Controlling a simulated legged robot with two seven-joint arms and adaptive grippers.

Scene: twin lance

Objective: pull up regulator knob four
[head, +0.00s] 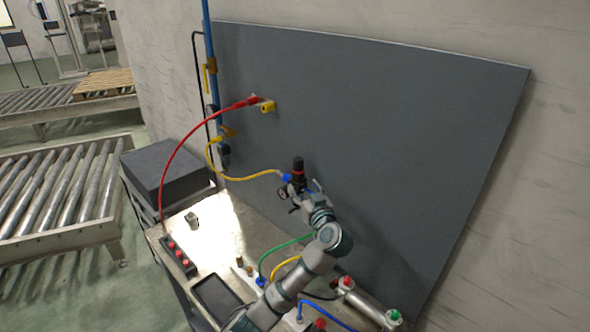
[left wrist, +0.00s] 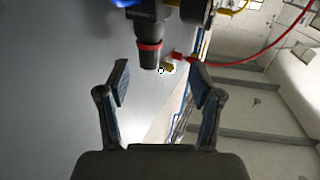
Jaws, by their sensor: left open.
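A black regulator knob with a red ring (head: 298,165) stands upright on a regulator in front of the grey panel (head: 390,130); no number is readable on it. The left wrist view shows the knob (left wrist: 149,55) close ahead, its end near the gap between my fingertips. My left gripper (head: 302,200) is open and empty beside the regulator, partly covering its lower part. Its two fingers spread wide in the left wrist view (left wrist: 160,75), with no visible contact on the knob. My right gripper is not in view.
A yellow hose (head: 240,178) joins the regulator from the left. A red hose (head: 180,143) arcs to a yellow fitting (head: 268,106) on the panel. Below, a bench (head: 218,235) carries a red-button box (head: 178,256), green and blue hoses and a cylinder (head: 365,302).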

